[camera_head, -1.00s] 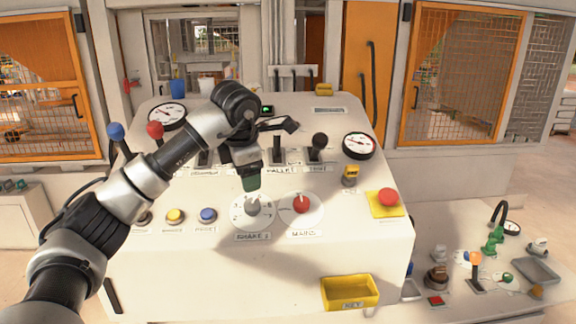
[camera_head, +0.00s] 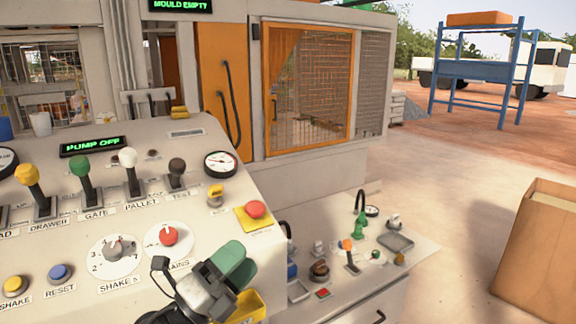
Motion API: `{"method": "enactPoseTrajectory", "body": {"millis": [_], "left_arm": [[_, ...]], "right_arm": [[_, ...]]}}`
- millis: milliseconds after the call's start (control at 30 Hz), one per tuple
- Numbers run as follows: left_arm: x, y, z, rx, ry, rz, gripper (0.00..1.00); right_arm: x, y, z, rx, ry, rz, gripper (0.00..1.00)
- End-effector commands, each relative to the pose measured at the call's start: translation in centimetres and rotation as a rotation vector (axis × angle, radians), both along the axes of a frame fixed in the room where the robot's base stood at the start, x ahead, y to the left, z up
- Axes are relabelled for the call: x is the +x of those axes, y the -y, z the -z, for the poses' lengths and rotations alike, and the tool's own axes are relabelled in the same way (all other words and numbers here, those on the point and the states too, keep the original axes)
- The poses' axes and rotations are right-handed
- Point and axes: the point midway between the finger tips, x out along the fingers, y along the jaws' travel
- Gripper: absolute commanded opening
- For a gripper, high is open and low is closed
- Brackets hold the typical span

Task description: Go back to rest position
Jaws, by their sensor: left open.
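My left gripper (camera_head: 232,266) shows at the bottom middle of the head view, in front of the console's lower right part. It has green finger pads and dark links, and it is open with nothing seen between the pads. It covers part of a yellow bin (camera_head: 246,305). The console (camera_head: 215,135) bears a grey SHAKE dial (camera_head: 114,250) and a red MAINS dial (camera_head: 168,236), both to the left of the pads. My right gripper is not in view.
Several levers, a white-knobbed one (camera_head: 130,175) among them, and a red button (camera_head: 256,209) stand on the console. A lower side bench (camera_head: 400,265) with small controls lies to its right. A cardboard box (camera_head: 545,245) stands at the far right, with open floor between.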

Motion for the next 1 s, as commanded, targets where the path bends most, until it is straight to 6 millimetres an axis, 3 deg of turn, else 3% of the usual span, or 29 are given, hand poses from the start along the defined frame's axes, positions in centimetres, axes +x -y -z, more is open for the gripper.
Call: {"method": "enactPoseTrajectory", "body": {"millis": [167,233,400,500,700,900,967,1000], "left_arm": [[-0.8,-6.3,6.3,-0.522,-0.492,-0.280,0.69],[-2.1,-8.7,10.3,-0.690,-0.710,-0.407,0.69],[-8.4,-12.3,20.2,-0.973,-1.212,-0.703,0.69],[-12.3,-12.9,23.7,-1.050,-1.420,-0.826,0.69],[-19.1,-13.0,27.7,-1.125,-1.726,-1.004,0.69],[-25.2,-12.6,29.7,-1.147,-1.975,-1.149,0.69],[-27.0,-12.5,30.0,-1.148,-2.046,-1.190,0.69],[-26.4,-12.4,31.2,-1.143,-2.045,-1.193,0.69]], "right_arm": [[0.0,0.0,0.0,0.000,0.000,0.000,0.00],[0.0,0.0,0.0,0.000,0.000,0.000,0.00],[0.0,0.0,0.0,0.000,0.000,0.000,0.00],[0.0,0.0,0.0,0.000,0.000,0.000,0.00],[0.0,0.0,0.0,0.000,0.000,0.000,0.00],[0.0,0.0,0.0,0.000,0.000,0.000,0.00],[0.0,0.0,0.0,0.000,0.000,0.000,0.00],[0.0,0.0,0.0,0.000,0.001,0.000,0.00]]}}
